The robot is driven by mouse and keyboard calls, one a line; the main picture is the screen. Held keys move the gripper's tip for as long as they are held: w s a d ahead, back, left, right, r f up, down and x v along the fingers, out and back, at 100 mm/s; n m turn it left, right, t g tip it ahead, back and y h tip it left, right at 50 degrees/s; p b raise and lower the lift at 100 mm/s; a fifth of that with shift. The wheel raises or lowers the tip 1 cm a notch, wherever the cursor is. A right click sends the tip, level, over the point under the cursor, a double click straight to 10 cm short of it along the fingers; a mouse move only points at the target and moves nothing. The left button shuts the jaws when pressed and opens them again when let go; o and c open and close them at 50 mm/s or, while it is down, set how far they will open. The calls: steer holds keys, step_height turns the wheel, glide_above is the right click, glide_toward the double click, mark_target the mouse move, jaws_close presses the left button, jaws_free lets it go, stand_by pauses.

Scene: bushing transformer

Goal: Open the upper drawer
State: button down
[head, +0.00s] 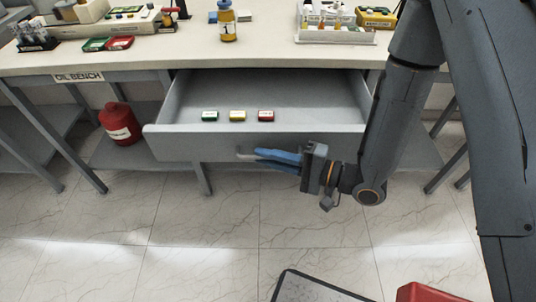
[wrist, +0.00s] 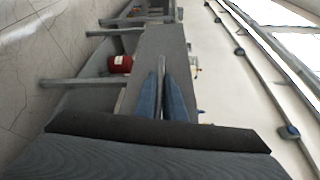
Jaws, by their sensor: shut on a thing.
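The upper drawer (head: 185,143) is grey and pulled well out from under the bench top. Three small labelled blocks, green (head: 210,116), yellow (head: 237,116) and red (head: 265,115), lie inside on its floor. My gripper (head: 260,156) is at the drawer front, right of its middle, with its blue fingers shut on the drawer handle (head: 243,151), which they mostly hide. In the wrist view, the blue fingers (wrist: 161,95) close around the grey handle bar (wrist: 161,75) along the drawer front.
The bench top (head: 270,52) above holds a bottle (head: 227,22), trays and small boxes. A red canister (head: 120,124) stands on the lower shelf at left. A red box (head: 425,293) and a dark-edged panel (head: 312,288) are at the bottom. The tiled floor before the drawer is clear.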

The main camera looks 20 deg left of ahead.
steer(key=c, duration=1.8)
jaws_free()
steer(key=shift+c, duration=0.2)
steer(key=d+b, duration=0.1)
steer(key=d, duration=0.6)
steer(key=shift+d+r, duration=0.3)
steer(key=shift+d, duration=0.1)
